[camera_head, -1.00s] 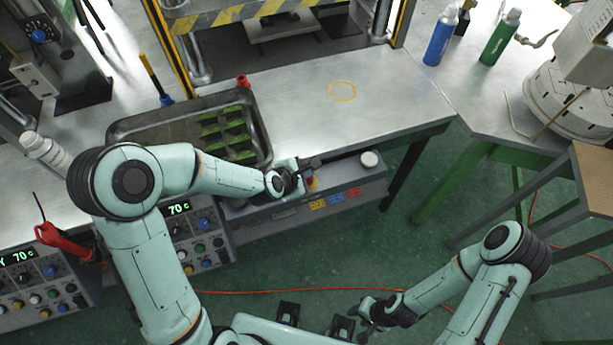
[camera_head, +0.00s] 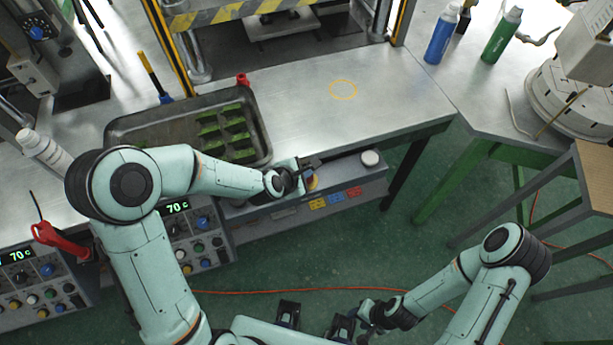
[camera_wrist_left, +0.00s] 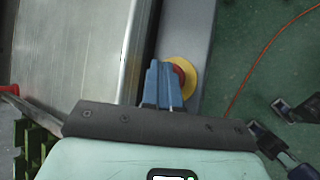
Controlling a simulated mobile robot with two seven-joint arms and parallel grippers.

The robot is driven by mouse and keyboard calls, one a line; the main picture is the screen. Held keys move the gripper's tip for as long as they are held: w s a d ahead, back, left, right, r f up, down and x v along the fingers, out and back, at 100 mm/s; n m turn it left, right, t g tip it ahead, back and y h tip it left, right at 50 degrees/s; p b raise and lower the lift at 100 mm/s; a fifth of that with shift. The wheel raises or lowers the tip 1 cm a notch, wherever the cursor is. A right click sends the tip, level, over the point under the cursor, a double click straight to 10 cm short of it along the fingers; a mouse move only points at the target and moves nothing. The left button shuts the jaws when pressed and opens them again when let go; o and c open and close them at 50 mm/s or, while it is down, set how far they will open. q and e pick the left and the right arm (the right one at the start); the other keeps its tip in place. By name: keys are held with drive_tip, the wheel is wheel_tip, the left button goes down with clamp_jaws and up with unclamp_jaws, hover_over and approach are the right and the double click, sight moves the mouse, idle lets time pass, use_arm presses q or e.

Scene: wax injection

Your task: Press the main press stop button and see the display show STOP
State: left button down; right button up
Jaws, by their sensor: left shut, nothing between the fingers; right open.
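A red button on a yellow ring (camera_wrist_left: 186,76) sits on the grey press control box (camera_head: 268,222). In the left wrist view, my left gripper (camera_wrist_left: 163,68) is shut and empty, its blue fingertips at the button's left side and partly covering it. I cannot tell whether they touch it. In the head view, my left gripper (camera_head: 314,163) hides most of the button; a little yellow and red shows below the fingers. A display (camera_head: 176,207) reads 70c; no STOP text shows. My right gripper (camera_head: 366,318) is open and empty, low over the floor, far from the button.
The box also carries a white round button (camera_head: 370,159) and yellow, blue and red labels (camera_head: 336,199). A dark tray (camera_head: 120,133) with green moulds lies on the metal table (camera_head: 385,95) behind my left arm. Blue (camera_head: 440,38) and green (camera_head: 500,38) bottles stand far right.

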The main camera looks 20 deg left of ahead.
use_arm(q)
drive_tip(key=shift+f+b, duration=0.6)
drive_tip(key=shift+f, duration=0.05)
use_arm(e)
drive_tip(key=shift+s+f, duration=0.4)
drive_tip(key=shift+f, duration=0.4)
use_arm(q)
drive_tip(key=shift+r, duration=0.1)
use_arm(e)
drive_tip(key=shift+r, duration=0.1)
idle(0.4)
use_arm(q)
drive_tip(key=shift+r+p, duration=0.5)
drive_tip(key=shift+r, duration=0.35)
use_arm(e)
drive_tip(key=shift+w+r, duration=0.25)
drive_tip(key=shift+r, duration=0.2)
use_arm(q)
drive_tip(key=shift+r, duration=0.5)
drive_tip(key=shift+r+p, duration=1.4)
drive_tip(key=shift+r, duration=0.7)
drive_tip(key=shift+f, duration=0.1)
use_arm(e)
drive_tip(key=w+r, duration=0.2)
drive_tip(key=r, duration=0.1)
drive_tip(key=shift+r, duration=0.15)
drive_tip(key=shift+s, duration=0.1)
